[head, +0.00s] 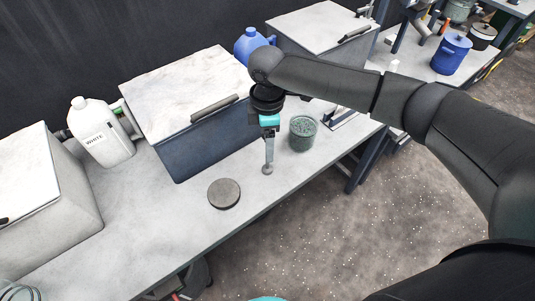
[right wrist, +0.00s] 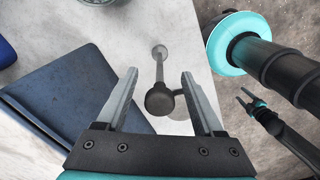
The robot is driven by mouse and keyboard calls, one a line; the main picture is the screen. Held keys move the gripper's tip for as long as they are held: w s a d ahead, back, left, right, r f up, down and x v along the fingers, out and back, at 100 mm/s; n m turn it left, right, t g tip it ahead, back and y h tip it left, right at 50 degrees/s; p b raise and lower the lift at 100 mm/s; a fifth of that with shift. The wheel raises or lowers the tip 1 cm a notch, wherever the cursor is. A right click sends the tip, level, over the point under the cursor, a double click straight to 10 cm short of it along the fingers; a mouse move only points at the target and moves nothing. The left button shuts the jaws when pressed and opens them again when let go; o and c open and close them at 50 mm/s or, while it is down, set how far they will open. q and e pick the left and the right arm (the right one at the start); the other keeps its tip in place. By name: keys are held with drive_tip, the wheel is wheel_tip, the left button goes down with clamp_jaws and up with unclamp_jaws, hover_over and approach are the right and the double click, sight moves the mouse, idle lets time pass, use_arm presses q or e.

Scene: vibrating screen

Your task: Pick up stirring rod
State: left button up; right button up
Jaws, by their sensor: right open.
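The stirring rod (right wrist: 159,69) is grey and slender, with a dark rounded knob at its near end and a small round foot at its far end. It appears upright on the bench. My right gripper (right wrist: 158,73) is open, with one finger on each side of the rod and knob and visible gaps on both sides. In the head view the right gripper (head: 269,146) points down above the bench, and the rod's foot (head: 267,170) shows below it. My left gripper (right wrist: 246,99) appears small at the right of the wrist view, away from the rod, with its fingers apart.
A round grey disc (head: 224,193) lies on the bench (head: 150,215) left of the gripper. A green-grey jar (head: 302,133) stands close on the right. A blue box with a pale lid (head: 185,90) is behind. A white bottle (head: 102,132) stands further left.

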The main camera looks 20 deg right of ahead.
drive_tip(key=shift+f, duration=0.3)
drive_tip(key=shift+c, duration=0.4)
clamp_jaws()
